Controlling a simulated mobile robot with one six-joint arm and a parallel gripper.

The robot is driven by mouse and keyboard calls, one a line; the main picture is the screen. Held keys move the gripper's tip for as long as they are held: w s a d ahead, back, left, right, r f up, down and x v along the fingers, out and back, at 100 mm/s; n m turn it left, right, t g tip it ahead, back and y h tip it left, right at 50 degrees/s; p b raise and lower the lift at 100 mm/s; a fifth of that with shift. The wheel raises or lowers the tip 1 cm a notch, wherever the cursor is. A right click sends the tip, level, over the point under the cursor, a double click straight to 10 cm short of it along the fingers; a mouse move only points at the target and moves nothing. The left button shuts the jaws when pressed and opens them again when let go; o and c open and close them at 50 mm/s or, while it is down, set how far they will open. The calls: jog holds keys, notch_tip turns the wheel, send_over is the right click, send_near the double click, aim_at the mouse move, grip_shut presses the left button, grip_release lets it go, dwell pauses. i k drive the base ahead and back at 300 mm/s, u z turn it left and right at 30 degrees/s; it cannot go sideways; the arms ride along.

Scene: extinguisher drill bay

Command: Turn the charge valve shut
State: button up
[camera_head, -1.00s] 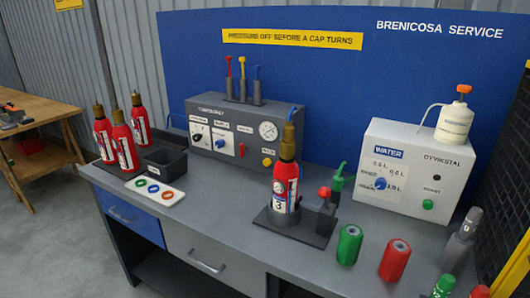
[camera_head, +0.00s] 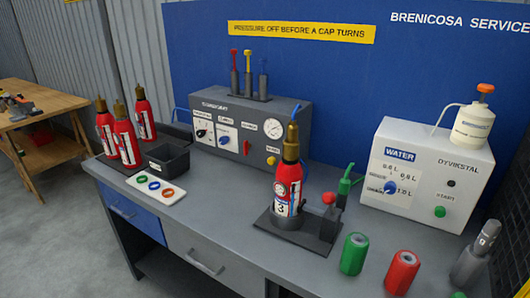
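A grey control panel (camera_head: 235,165) stands at the back of the workbench. Its front carries a black-and-white dial (camera_head: 201,132), a blue knob (camera_head: 224,140), a red switch or lever (camera_head: 246,148), a round gauge (camera_head: 274,128) and a yellow button (camera_head: 271,160). The labels are too small to read, so I cannot tell which one is the charge valve. The gauge's needle is too small to read. A red extinguisher numbered 3 (camera_head: 287,190) stands upright in a dark holder (camera_head: 318,243) in front of the panel. My gripper is not in view.
The grey bench (camera_head: 215,212) has free room left of the holder. A tray with colored rings (camera_head: 160,189), a dark bin (camera_head: 166,161) and several red extinguishers (camera_head: 125,140) are at left. A white water unit (camera_head: 455,205) and green (camera_head: 353,254) and red (camera_head: 402,272) cylinders are at right.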

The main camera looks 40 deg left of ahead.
aim_at(246, 146)
jog(key=z, duration=0.2)
jog(key=k, duration=1.15)
jog(key=u, duration=3.4)
jog(key=i, duration=0.1)
jog(key=z, duration=1.9)
jog(key=i, duration=0.95)
jog(key=u, duration=0.05)
